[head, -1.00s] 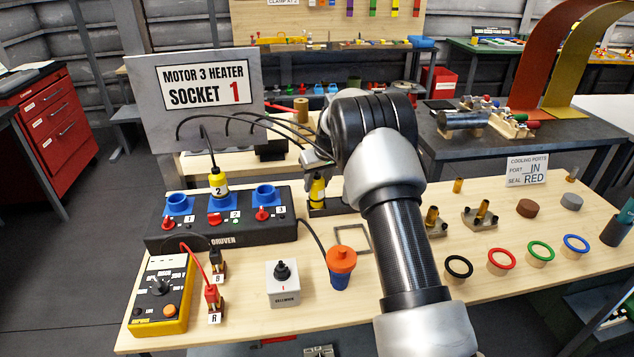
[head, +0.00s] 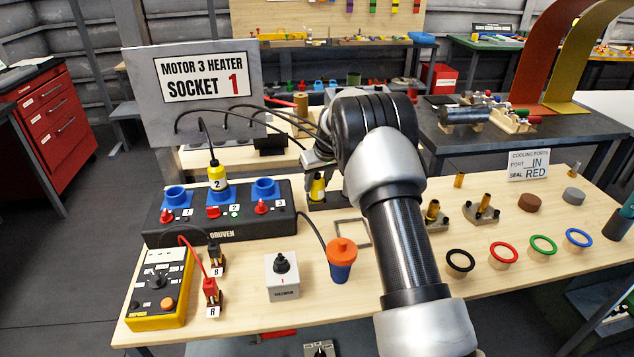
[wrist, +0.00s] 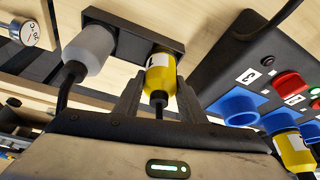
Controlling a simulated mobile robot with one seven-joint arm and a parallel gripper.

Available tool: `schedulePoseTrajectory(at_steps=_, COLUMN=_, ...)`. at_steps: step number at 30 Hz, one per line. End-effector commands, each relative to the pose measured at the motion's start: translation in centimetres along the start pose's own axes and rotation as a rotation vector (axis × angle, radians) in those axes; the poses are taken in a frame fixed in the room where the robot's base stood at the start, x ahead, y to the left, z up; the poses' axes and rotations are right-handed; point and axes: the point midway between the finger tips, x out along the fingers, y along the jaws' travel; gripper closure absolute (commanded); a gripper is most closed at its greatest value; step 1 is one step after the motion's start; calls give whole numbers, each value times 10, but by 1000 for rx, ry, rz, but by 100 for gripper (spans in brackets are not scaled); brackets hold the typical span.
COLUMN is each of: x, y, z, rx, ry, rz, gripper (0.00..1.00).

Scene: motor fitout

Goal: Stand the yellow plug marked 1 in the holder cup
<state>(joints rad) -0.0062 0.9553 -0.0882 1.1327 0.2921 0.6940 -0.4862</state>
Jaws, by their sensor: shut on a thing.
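The yellow plug marked 1 (wrist: 161,76) is between the fingers of my gripper (wrist: 160,102), which is shut on it near its cable end. The plug's front end is at the right part of a black holder block (wrist: 122,27) in the wrist view. I cannot tell whether it is fully seated in a cup. In the head view the yellow plug (head: 317,187) looks upright at the black holder (head: 335,198), under my gripper (head: 316,166), partly hidden by my arm. A grey plug (wrist: 90,48) is at the holder's left part.
The black socket box (head: 225,228) with blue sockets is close to the holder; the yellow plug marked 2 (head: 217,176) is in its middle socket. A meter (head: 160,290), a grey switch box (head: 282,280) and an orange-and-blue plug (head: 341,260) stand in front.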

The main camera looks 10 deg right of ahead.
Motion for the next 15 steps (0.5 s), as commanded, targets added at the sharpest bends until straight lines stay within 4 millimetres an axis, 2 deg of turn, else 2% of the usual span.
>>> schedulePoseTrajectory(at_steps=2, x=2, y=0, z=1, rx=0, ry=1, rz=0, gripper=89)
schedulePoseTrajectory(at_steps=3, x=2, y=0, z=1, rx=0, ry=1, rz=0, gripper=62)
schedulePoseTrajectory(at_steps=7, x=2, y=0, z=0, rx=0, ry=1, rz=0, gripper=41)
schedulePoseTrajectory(at_steps=15, x=2, y=0, z=1, rx=0, ry=-1, rz=0, gripper=41)
